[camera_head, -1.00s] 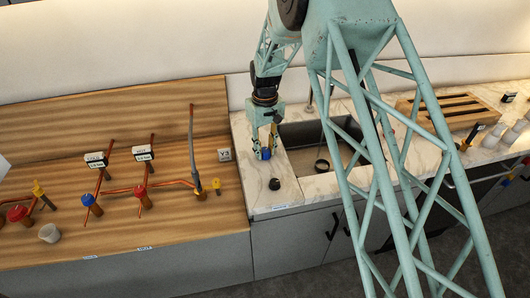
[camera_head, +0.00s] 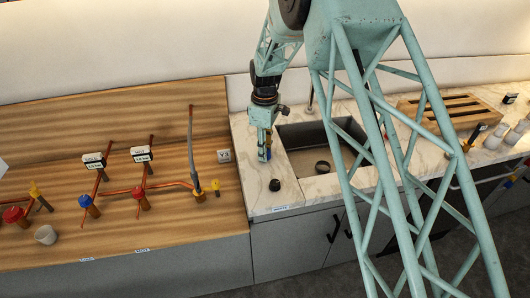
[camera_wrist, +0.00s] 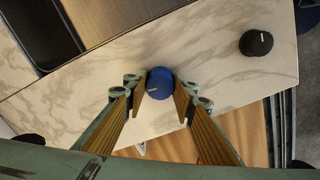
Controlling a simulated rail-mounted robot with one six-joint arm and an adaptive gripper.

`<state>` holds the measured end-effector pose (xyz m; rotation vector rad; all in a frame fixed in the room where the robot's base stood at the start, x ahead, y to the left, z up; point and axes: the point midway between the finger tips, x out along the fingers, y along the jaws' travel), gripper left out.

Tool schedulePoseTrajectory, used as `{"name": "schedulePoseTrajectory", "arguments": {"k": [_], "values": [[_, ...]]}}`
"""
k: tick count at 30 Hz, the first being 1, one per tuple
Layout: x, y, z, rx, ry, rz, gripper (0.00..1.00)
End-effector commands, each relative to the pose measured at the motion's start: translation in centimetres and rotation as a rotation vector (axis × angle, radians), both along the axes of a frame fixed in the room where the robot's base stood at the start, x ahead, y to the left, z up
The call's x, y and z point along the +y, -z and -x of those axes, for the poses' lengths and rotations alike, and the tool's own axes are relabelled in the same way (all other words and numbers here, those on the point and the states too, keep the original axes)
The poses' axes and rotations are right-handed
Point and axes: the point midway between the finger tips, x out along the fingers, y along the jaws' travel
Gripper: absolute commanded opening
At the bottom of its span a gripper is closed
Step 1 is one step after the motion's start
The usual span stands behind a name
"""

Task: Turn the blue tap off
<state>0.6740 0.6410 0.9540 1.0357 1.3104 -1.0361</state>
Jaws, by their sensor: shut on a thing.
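The blue tap (camera_head: 264,155) is a round blue knob on the marble counter, left of the sink. My gripper (camera_head: 264,150) points down at it and is shut on it. In the wrist view the knob (camera_wrist: 160,83) sits between the two fingertips (camera_wrist: 160,92), with a short white mark on its top. In the head view the fingers partly hide the knob. Another blue knob (camera_head: 86,201) is on the copper pipes at the left, well away from my gripper.
A black knob (camera_head: 274,185) stands on the marble nearer the front edge; it also shows in the wrist view (camera_wrist: 256,42). The sink (camera_head: 306,146) is to the right.

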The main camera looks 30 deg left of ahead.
Motion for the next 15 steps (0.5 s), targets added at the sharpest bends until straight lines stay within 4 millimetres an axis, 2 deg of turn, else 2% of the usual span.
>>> {"name": "schedulePoseTrajectory", "arguments": {"k": [6,15], "values": [[-0.01,0.03,0.01,0.000,-0.106,0.000,0.14],[-0.01,0.00,0.01,0.000,-0.165,0.000,0.14]]}}
